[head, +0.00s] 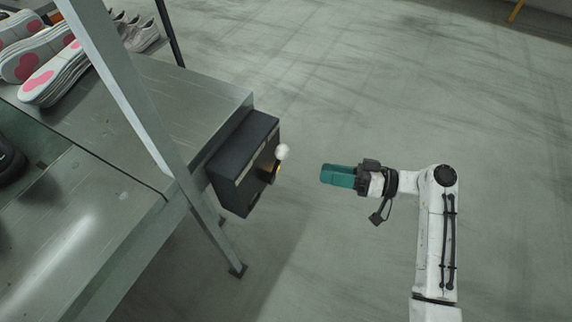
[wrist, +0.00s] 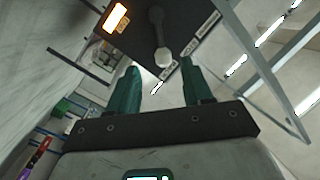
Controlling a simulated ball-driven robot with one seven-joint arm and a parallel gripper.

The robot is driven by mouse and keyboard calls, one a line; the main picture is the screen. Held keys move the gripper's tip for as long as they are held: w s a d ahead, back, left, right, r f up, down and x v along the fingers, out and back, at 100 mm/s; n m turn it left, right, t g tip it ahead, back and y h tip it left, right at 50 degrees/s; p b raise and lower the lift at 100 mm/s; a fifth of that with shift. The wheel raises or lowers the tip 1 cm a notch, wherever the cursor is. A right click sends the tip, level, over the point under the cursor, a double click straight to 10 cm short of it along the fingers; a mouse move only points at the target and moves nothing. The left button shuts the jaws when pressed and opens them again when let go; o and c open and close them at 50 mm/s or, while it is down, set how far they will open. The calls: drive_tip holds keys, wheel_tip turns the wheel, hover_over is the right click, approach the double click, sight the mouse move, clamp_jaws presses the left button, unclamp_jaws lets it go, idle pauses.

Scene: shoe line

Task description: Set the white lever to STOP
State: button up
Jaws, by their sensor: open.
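A white lever knob (head: 282,151) sticks out from the front of a dark control box (head: 236,178) on the end of the metal bench. In the wrist view the lever (wrist: 158,40) ends in the pale knob (wrist: 163,57), on the dark face of the box (wrist: 135,45). Small white labels (wrist: 208,24) line one edge there; their words are too small to read. My gripper (head: 323,174) has teal fingers and is a short way right of the knob, apart from it. In the wrist view my gripper (wrist: 160,80) is open and empty, with the knob just beyond the gap between the fingertips.
A lit orange panel (wrist: 115,18) is on the box face beside the lever. A metal bench (head: 180,95) with a slanted post (head: 125,90) stands left, holding shoes (head: 50,72). The floor (head: 400,90) around my arm is clear.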

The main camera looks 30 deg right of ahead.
drive_tip(key=x, duration=1)
drive_tip(key=shift+w+a+r+b, duration=0.15)
drive_tip(key=shift+w+r+b, duration=0.1)
drive_tip(key=shift+w+b, duration=0.2)
drive_tip(key=c, duration=0.9)
clamp_jaws()
drive_tip(key=shift+r, duration=0.1)
